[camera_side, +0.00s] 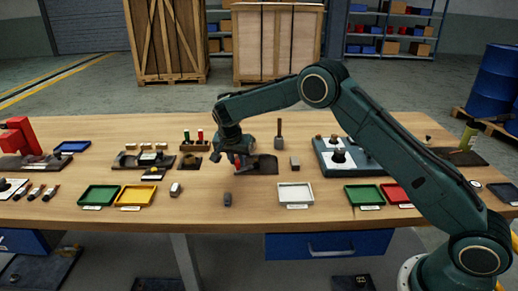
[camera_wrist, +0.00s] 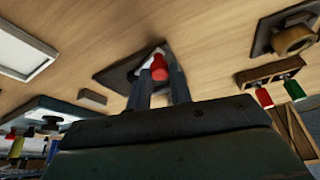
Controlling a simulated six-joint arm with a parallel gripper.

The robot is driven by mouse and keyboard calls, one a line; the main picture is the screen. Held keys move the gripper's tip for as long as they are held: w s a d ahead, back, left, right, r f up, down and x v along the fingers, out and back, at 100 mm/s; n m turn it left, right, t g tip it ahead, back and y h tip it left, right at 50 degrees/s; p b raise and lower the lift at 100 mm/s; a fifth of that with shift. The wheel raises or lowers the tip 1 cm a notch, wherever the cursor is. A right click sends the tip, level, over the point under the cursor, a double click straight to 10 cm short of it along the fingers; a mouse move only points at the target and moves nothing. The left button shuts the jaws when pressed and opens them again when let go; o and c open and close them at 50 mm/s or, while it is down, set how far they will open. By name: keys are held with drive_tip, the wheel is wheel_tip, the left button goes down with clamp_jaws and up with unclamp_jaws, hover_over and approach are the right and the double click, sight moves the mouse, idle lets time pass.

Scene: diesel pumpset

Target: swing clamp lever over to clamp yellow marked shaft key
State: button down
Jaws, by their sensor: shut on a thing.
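My gripper (camera_side: 226,154) reaches down over the middle of the bench. It is shut on the red-tipped clamp lever (camera_side: 237,161), whose red end (camera_wrist: 159,68) shows between the two fingers in the wrist view. The lever belongs to a dark clamp base plate (camera_side: 263,165), which also shows behind the fingers in the wrist view (camera_wrist: 112,75). The fingers hide part of the lever, and its exact angle is hard to tell. I cannot make out a yellow marked key in the clamp.
A rack with red and green handles (camera_side: 193,146) stands just left of my gripper. A grey block (camera_side: 295,162) and a blue-grey fixture (camera_side: 342,157) stand to the right. A white tray (camera_side: 295,194) and a small dark block (camera_side: 227,200) lie in front, with bare wood between.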

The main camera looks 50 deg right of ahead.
drive_tip(key=s+n, duration=0.1)
drive_tip(key=n, duration=0.1)
drive_tip(key=shift+s+a+r+n+t+y, duration=0.1)
drive_tip(key=shift+s+n+t+y, duration=0.3)
drive_tip(key=s+n+y, duration=0.1)
drive_tip(key=s+n, duration=0.1)
drive_tip(key=n, duration=0.1)
drive_tip(key=shift+s+n+t, duration=0.1)
drive_tip(key=shift+n+t, duration=0.2)
drive_tip(key=shift+t, duration=0.1)
drive_tip(key=s+n, duration=0.1)
drive_tip(key=d+n+y, duration=0.1)
drive_tip(key=n, duration=0.1)
drive_tip(key=s+d+n+y, duration=0.1)
drive_tip(key=n, duration=0.1)
drive_tip(key=shift+s+t, duration=0.3)
drive_tip(key=shift+s, duration=0.05)
drive_tip(key=shift+n, duration=0.3)
drive_tip(key=c, duration=1.3)
unclamp_jaws()
drive_tip(key=shift+o, duration=0.2)
drive_tip(key=shift+s+r, duration=0.1)
